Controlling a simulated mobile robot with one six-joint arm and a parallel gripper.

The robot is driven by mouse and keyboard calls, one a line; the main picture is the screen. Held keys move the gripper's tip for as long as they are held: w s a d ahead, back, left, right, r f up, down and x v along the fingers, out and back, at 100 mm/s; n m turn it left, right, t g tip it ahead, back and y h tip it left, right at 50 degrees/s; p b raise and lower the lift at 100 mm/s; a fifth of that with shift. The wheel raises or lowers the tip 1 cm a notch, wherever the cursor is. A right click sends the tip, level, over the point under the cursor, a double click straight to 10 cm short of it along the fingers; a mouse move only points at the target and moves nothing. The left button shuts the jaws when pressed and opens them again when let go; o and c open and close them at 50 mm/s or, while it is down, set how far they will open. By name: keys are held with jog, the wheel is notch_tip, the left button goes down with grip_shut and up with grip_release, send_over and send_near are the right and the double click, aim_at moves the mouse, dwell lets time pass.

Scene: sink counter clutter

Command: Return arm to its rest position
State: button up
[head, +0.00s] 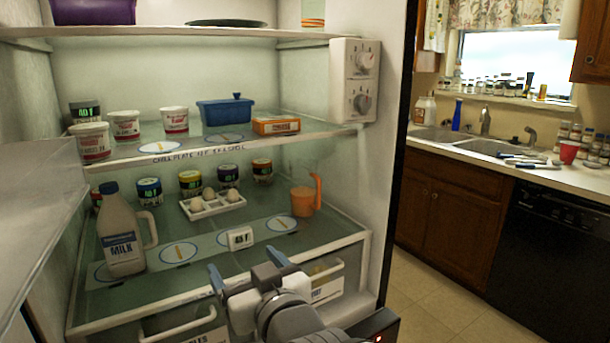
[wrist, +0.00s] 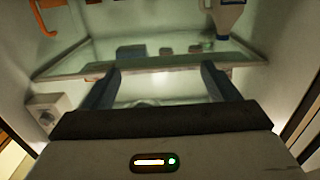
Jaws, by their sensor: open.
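My gripper (head: 246,274) is in front of the open fridge, low in the head view, at about the height of the bottom glass shelf (head: 215,268). Its two blue-grey fingers are spread apart with nothing between them. In the wrist view my gripper (wrist: 160,85) also shows open and empty, with the fridge interior beyond it. My arm runs down from the gripper to the bottom edge of the head view.
A milk jug (head: 121,232), an egg tray (head: 212,206), an orange measuring cup (head: 305,197) and several jars stand on the lower shelf. A blue dish (head: 225,111) and white tubs sit above. The drawers (head: 330,280) are close to my gripper. Open floor (head: 440,285) lies right.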

jog(key=w+d+f+m+g+h+p, duration=0.1)
jog(key=d+f+m+g+h+p, duration=0.3)
jog(key=d, duration=0.8)
jog(key=s+d+f+m+g+h+p, duration=0.2)
jog(key=s+d+g+h+p, duration=0.3)
jog(key=s+d+g, duration=0.3)
jog(key=s+d, duration=0.2)
jog(key=d, duration=0.2)
jog(key=shift+g, duration=0.3)
jog(key=shift+d+f, duration=0.1)
jog(key=shift+c, duration=0.4)
